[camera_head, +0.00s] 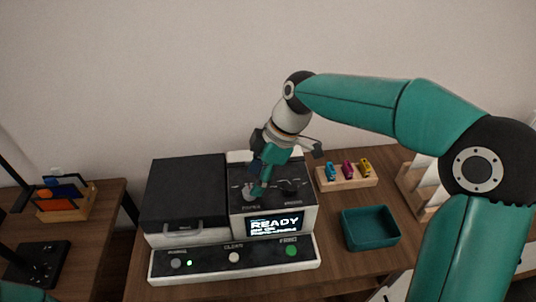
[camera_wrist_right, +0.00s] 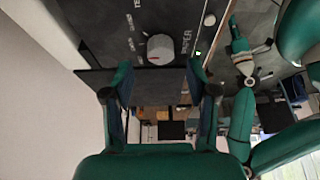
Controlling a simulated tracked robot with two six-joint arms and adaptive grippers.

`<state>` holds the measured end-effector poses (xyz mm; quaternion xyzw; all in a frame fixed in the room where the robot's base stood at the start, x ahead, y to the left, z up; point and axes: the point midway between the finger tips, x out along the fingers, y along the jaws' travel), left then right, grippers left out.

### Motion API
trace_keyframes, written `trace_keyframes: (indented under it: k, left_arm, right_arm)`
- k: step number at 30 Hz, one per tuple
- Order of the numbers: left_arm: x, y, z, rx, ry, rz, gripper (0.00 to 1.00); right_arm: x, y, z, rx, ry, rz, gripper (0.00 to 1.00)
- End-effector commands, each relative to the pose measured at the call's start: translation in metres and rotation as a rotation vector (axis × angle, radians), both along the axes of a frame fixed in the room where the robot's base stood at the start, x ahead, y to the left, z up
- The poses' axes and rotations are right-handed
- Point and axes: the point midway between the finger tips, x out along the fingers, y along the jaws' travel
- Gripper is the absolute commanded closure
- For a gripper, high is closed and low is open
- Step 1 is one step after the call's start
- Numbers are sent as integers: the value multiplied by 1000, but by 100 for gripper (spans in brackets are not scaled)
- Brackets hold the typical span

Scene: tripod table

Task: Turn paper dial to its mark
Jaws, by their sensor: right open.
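The paper dial (camera_head: 248,193) is a light grey round knob above the PAPER label on top of the machine (camera_head: 190,190). In the right wrist view the paper dial (camera_wrist_right: 160,49) shows a short red line on its face, at the lower left. Small printed words ring it; most are too blurred to read. My right gripper (camera_head: 260,184) points down at the dial and partly covers it. In the wrist view the right gripper (camera_wrist_right: 160,77) is open, its fingers apart and the dial seen beyond the gap; I cannot tell whether they touch it.
A second, dark knob (camera_head: 291,186) sits right of the dial, above the READY screen (camera_head: 275,224). Front buttons include a green one (camera_head: 291,251). Right of the machine are a teal tray (camera_head: 370,243) and a wooden block (camera_head: 347,184) with small coloured items.

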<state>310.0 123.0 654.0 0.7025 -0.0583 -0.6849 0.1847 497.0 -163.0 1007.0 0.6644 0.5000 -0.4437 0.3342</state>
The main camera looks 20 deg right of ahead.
Motion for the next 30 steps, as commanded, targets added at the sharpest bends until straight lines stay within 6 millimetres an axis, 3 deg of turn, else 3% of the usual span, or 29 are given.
trace_keyframes:
  k: [6,12,30]
  left_arm:
    - [0,0,0,0,0,0,100]
    - [0,0,0,0,0,0,100]
    - [0,0,-1,0,0,0,100]
  right_arm:
    - [-3,-17,42,0,-6,-3,42]
    - [-7,-28,68,0,-3,-2,42]
    - [-8,-31,76,0,-1,-1,42]
